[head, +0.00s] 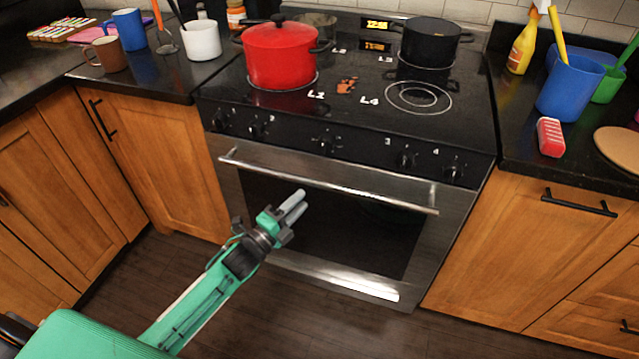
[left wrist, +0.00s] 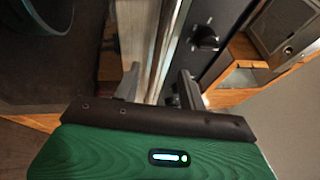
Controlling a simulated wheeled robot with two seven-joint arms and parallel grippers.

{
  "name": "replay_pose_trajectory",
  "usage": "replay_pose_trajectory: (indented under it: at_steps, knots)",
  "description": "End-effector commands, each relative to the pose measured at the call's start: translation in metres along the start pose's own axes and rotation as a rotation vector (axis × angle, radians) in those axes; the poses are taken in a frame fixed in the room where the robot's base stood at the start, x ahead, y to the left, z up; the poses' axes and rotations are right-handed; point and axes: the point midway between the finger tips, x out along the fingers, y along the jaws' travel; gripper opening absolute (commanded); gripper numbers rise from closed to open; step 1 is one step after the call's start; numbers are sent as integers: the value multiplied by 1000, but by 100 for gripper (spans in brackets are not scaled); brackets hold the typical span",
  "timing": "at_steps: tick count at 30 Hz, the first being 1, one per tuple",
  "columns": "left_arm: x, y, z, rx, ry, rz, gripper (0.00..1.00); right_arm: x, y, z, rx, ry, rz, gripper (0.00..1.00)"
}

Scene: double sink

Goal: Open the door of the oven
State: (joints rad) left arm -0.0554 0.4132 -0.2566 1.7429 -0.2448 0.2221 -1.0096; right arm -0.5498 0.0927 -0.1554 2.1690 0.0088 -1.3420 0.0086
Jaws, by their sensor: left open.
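The oven door (head: 405,285) is closed, a steel frame around a dark window. Its straight steel handle (head: 350,187) runs across the top of the door. My left gripper (head: 301,201) is open and empty in front of the door, its fingertips just below the handle in the head view. In the left wrist view, the two fingers (left wrist: 159,82) are apart, with a vertical-looking steel strip beyond the gap between them. I cannot tell whether the fingers touch the handle. My right gripper is not in view.
A red pot (head: 280,58) and a black pot (head: 431,42) stand on the stovetop. Control knobs (head: 327,143) line the panel above the handle. Wooden cabinets flank the oven. The floor (head: 250,320) before it is clear.

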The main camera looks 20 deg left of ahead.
Motion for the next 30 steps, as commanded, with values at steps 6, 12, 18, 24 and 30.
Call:
replay_pose_trajectory:
  at_steps: [6, 12, 18, 24, 30]
  knots:
    - [40, -1, 0, -3, 0, -2, 41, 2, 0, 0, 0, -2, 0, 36]
    - [67, 0, 0, -2, 0, -1, 41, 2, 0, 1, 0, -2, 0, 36]
    - [81, 0, 0, -3, -1, 0, 41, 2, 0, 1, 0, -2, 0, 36]
    - [83, 1, 0, -3, -1, 1, 41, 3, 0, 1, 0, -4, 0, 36]
    - [82, 1, 0, -3, -1, 1, 26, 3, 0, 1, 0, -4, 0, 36]
